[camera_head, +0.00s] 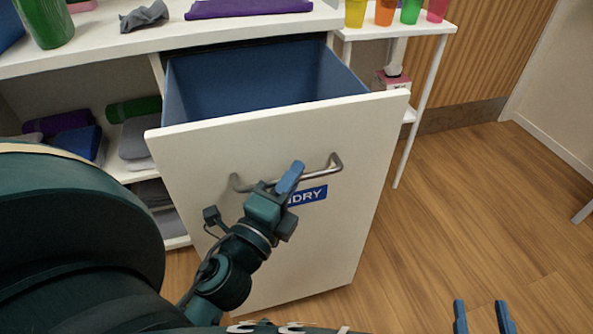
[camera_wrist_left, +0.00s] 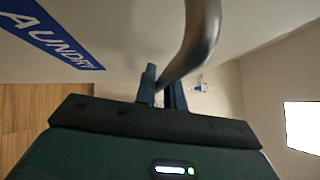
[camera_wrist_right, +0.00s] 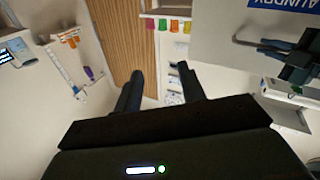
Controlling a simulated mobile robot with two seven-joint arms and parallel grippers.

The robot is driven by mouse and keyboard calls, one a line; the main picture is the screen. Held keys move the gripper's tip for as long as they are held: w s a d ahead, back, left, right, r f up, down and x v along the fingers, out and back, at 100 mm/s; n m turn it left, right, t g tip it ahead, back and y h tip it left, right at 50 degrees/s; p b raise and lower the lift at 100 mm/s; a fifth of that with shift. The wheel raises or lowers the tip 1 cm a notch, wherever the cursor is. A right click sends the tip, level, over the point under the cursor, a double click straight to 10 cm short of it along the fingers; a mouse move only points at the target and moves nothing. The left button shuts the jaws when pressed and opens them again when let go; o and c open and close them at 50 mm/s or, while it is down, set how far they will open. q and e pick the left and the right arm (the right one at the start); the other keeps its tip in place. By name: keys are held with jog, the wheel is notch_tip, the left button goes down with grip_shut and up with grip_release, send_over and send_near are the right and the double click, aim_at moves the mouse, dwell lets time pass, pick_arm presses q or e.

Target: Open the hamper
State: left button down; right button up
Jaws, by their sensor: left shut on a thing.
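The hamper (camera_head: 225,190) is a white tilt-out front with a blue bin (camera_head: 240,80) behind it, below a white counter. It leans out at the top, and its bin shows empty. A metal bar handle (camera_head: 325,166) and a blue laundry label (camera_head: 307,196) are on its front. My left gripper (camera_head: 290,178) is shut on the handle; the left wrist view shows the bar (camera_wrist_left: 200,35) between its fingers. My right gripper (camera_head: 482,316) is open and empty at the lower right, over the floor; its spread fingers also show in the right wrist view (camera_wrist_right: 165,95).
Shelves with folded towels (camera_head: 135,130) are left of the hamper. A white side table (camera_head: 400,30) with several coloured cups stands to its right. A green container (camera_head: 45,22) and a grey cloth (camera_head: 145,16) are on the counter. The wooden floor (camera_head: 470,200) at right is clear.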

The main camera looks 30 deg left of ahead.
pick_arm(q)
jog(key=shift+s+d+f+b, duration=0.15)
jog(key=shift+s+d+b, duration=0.35)
jog(key=shift+s+d, duration=0.45)
pick_arm(e)
jog(key=shift+a+r+t+y, duration=0.3)
jog(key=shift+r, duration=0.1)
pick_arm(q)
jog(key=shift+w+d, duration=0.1)
jog(key=c, duration=1.5)
grip_release()
pick_arm(e)
jog(key=shift+f, duration=0.1)
jog(key=shift+s, duration=0.1)
